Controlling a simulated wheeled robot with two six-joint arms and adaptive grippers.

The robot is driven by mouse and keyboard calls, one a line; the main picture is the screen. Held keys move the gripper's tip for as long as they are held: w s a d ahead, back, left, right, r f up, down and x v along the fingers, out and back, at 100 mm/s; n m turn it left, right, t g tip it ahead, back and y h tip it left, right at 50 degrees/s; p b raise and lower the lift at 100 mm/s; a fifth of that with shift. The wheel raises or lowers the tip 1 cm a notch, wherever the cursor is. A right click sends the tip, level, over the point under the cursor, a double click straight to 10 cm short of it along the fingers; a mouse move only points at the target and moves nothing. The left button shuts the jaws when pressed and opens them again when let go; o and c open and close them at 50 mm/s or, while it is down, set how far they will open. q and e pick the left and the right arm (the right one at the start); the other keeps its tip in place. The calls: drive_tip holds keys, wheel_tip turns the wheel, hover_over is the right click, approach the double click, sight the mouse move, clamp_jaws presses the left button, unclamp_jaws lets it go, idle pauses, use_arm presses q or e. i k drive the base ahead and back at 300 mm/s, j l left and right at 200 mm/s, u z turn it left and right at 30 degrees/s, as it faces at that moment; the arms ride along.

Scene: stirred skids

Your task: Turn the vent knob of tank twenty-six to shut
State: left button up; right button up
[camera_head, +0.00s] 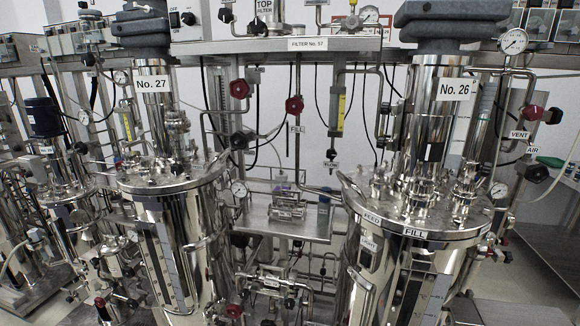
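The tank marked No. 26 (398,262) is a tall polished steel vessel at the right, with its number plate (454,89) on the column above its lid. Neither of my grippers is in view.
A label reading AIR (532,150) and a dark knob (537,174) sit below the vent label. A pressure gauge (513,41) is above. Tank No. 27 (155,240) stands at the left. Thin pipes crowd between the tanks. Bare floor (530,275) shows at the lower right.

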sight(532, 112)
drive_tip(key=z, duration=1.4)
